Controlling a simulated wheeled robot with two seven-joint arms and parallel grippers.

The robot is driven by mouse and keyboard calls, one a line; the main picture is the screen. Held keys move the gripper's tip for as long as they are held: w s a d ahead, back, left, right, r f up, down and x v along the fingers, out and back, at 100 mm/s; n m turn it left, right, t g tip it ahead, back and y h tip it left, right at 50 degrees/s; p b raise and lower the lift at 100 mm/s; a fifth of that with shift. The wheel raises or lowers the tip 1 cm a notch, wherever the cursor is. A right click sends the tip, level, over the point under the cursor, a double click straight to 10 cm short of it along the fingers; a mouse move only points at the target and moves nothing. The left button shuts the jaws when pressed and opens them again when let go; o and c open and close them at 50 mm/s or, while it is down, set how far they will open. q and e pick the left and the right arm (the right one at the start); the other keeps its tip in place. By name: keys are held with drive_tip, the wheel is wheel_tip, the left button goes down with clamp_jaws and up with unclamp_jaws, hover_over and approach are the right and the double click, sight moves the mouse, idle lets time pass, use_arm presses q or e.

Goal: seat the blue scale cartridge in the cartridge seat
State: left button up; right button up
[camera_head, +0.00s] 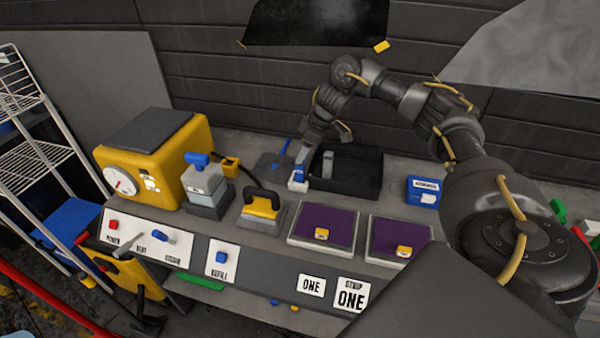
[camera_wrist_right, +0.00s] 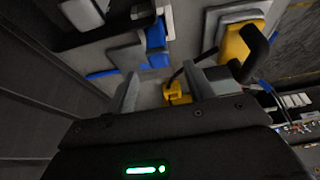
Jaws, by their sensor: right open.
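A small blue-and-white block (camera_head: 298,184), which looks like the blue scale cartridge, stands on the bench just left of the black tray. Blue parts also show in the wrist view (camera_wrist_right: 155,38), beyond my fingers. My right gripper (camera_head: 303,153) is over the back of the bench, close behind and above the block. In the wrist view its two fingers (camera_wrist_right: 161,92) are apart with nothing held between them. A clear tank with a blue top (camera_head: 204,181) sits on a dark grey base beside the yellow machine. I cannot tell which part is the cartridge seat. My left gripper is out of view.
The black tray (camera_head: 361,186) holds a grey piece. A yellow iron (camera_head: 261,204) with a black handle stands left of the block. The yellow machine (camera_head: 172,160) is at the left. Two purple panels (camera_head: 324,228) lie in front. A blue box (camera_head: 423,191) stands at right.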

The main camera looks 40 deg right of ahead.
sight(300, 172)
drive_tip(key=shift+f+p, duration=0.35)
drive_tip(key=shift+f, duration=0.05)
drive_tip(key=p+x, duration=0.1)
drive_tip(key=x, duration=0.3)
drive_tip(key=shift+d+f, duration=0.1)
drive_tip(key=shift+f, duration=0.1)
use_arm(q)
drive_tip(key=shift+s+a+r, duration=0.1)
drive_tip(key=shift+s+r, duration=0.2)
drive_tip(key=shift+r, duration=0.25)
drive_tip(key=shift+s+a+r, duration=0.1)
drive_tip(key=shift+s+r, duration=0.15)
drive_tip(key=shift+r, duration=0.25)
use_arm(e)
drive_tip(key=shift+c, duration=0.3)
drive_tip(key=c, duration=1)
drive_tip(key=shift+c, duration=0.2)
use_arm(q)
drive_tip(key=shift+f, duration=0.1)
use_arm(e)
drive_tip(key=shift+r, duration=0.1)
